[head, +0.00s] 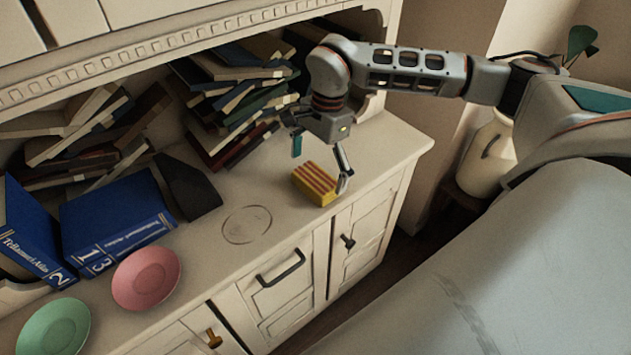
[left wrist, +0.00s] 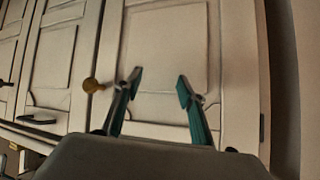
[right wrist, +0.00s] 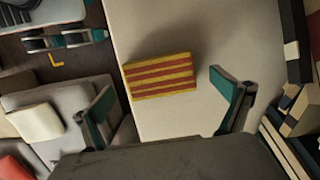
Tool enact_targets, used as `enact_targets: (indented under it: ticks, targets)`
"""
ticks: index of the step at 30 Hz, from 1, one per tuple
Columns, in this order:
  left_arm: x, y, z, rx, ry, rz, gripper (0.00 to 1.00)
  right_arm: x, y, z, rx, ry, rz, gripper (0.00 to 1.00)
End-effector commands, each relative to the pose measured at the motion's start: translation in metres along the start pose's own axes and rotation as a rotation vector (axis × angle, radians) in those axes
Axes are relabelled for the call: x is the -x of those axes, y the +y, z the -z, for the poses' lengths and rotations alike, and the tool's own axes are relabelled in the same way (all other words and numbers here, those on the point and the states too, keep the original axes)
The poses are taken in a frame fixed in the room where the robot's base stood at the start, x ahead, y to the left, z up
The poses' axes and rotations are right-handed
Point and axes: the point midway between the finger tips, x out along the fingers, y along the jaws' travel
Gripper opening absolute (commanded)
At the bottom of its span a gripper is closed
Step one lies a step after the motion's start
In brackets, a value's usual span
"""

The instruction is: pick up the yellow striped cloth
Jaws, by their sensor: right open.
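The yellow striped cloth (head: 316,183) is a small block-shaped bundle with red stripes. It lies on the cabinet top (head: 290,205) near its front edge in the head view. In the right wrist view the cloth (right wrist: 160,76) lies ahead of the fingertips, between their lines. My right gripper (head: 321,162) is open above and beside the cloth, with one finger on each side; I cannot tell whether a finger touches it. The right gripper's two fingers (right wrist: 166,95) stand wide apart and empty. My left gripper (left wrist: 158,83) is open and empty, facing cabinet doors; it is outside the head view.
Piled books (head: 235,95) stand behind the cloth under the shelf. Blue books (head: 118,215), a pink plate (head: 146,278) and a green plate (head: 55,328) are at the left. Cabinet top around a faint ring mark (head: 246,224) is clear. A pale vase (head: 487,155) stands at the right.

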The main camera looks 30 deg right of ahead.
Motion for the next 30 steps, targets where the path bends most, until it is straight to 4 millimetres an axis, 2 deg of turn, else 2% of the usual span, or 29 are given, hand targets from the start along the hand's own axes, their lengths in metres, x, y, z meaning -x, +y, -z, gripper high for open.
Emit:
enact_targets:
  ticks: [1, 6, 14, 18, 19, 30]
  targets:
    - [0.0, 0.0, 0.0, -0.001, 0.001, 0.001, 0.4, -0.01, 0.0, 0.0, 0.0, -0.001, -0.003, 0.99]
    - [-0.001, -0.001, 0.002, -0.002, 0.005, 0.002, 0.4, -0.026, -0.001, 0.0, 0.0, -0.002, -0.001, 0.99]
    - [-0.002, -0.002, 0.003, -0.003, 0.007, 0.004, 0.4, -0.028, -0.001, 0.0, 0.0, -0.001, 0.0, 0.99]
    - [-0.002, -0.002, 0.003, -0.003, 0.007, 0.004, 0.4, -0.028, -0.001, 0.0, 0.0, -0.001, 0.0, 0.66]
    - [-0.002, -0.002, 0.003, -0.003, 0.007, 0.004, 0.4, -0.028, -0.001, 0.0, 0.0, -0.001, 0.0, 0.63]
    - [-0.002, -0.002, 0.002, -0.003, 0.006, 0.004, 0.4, -0.024, -0.001, -0.001, 0.0, -0.001, 0.002, 0.63]
